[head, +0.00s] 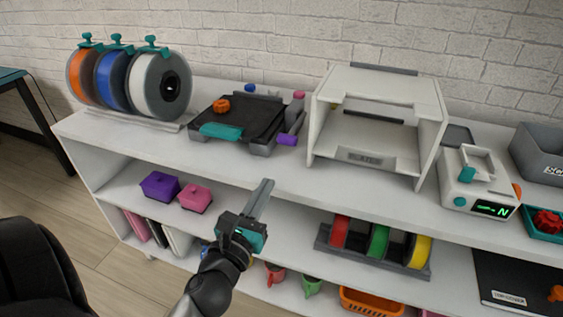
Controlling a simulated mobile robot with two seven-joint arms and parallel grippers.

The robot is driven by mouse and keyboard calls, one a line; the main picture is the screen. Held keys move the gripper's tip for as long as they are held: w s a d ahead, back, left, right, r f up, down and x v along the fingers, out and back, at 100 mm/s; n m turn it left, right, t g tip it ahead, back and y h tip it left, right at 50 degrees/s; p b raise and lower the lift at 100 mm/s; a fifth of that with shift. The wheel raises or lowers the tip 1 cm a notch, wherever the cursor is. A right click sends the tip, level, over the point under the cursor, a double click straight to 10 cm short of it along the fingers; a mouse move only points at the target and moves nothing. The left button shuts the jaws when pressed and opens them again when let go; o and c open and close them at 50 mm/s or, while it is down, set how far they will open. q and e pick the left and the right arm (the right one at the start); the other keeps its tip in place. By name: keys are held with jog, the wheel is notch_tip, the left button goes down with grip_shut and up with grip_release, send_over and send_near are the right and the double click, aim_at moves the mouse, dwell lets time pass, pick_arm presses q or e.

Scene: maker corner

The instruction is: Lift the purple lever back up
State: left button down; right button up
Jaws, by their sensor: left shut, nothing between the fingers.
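The purple lever (287,140) sticks out at the right front corner of a low black device (243,121) on the shelf top. It points down toward the shelf top, and a grey arm runs up from it toward a pink knob (298,95). My left gripper (266,184) is shut and empty. It shows in front of the shelf, below the lever in the picture and apart from it. My right gripper is not in view.
Spools (162,87) stand left of the device, and a white open-fronted frame (378,159) stands close on its right. A white scale-like machine (477,181) is further right. The shelf top (255,171) in front of the device is clear. Purple and pink boxes (194,198) sit below.

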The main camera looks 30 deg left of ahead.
aim_at(281, 171)
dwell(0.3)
pick_arm(q)
jog(key=x, duration=0.8)
jog(key=shift+w, duration=0.1)
jog(key=shift+w+a, duration=0.2)
jog(key=shift+w, duration=0.65)
jog(key=shift+a, duration=0.1)
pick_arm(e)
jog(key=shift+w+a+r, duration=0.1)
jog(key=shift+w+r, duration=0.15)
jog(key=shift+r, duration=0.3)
pick_arm(q)
jog(key=shift+r, duration=0.1)
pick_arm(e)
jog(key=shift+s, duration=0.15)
